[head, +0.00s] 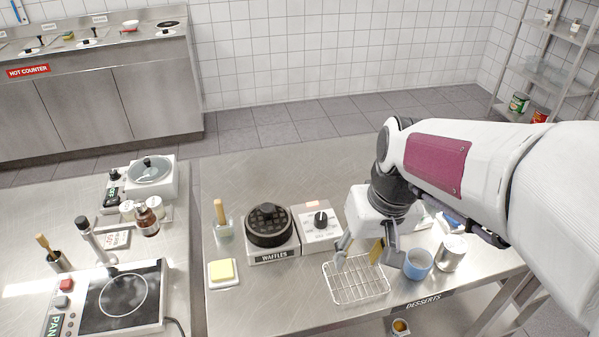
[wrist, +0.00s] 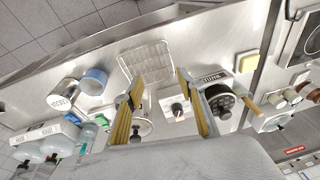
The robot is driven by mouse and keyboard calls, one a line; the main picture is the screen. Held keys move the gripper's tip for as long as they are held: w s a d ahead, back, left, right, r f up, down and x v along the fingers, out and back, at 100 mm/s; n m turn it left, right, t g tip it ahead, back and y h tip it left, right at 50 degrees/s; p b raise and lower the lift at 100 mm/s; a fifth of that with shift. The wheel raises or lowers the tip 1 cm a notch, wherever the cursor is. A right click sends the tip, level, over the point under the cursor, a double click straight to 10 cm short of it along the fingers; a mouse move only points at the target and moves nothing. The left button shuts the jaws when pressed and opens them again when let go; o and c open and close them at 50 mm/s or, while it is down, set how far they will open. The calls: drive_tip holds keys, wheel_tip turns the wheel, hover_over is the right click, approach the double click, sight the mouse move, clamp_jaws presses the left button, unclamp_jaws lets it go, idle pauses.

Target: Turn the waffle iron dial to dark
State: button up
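The waffle iron (head: 270,240), black on a light base with a "WAFFLES" label, stands on the steel table in the head view. The white control box (head: 334,232) with a black dial (head: 321,219) sits at its right. The dial's setting is too small to read. The dial also shows in the wrist view (wrist: 177,109), between my finger lines. My gripper (head: 367,247) is open and empty, right of and nearer than the box, above the back of the wire rack. Its fingers are wide apart in the wrist view (wrist: 160,78). It touches neither box nor dial.
The wire rack (head: 345,300) lies at the table's front, below my gripper. A blue cup (head: 418,265) and a metal can (head: 451,254) stand right of it. The table behind the waffle iron is clear.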

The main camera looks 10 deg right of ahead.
drive_tip(key=w+d+f+n+y, duration=0.2)
drive_tip(key=w+n, duration=0.2)
drive_tip(key=w, duration=0.7)
drive_tip(key=n+t, duration=0.1)
drive_tip(key=n, duration=0.4)
approach(322, 216)
drive_tip(key=f, duration=0.1)
drive_tip(key=shift+w+f+n, duration=0.15)
drive_tip(key=shift+f+n, duration=0.05)
drive_tip(key=shift+n, duration=0.3)
drive_tip(key=shift+x, duration=3.9)
drive_tip(key=shift+a, duration=0.15)
drive_tip(key=c, duration=1.1)
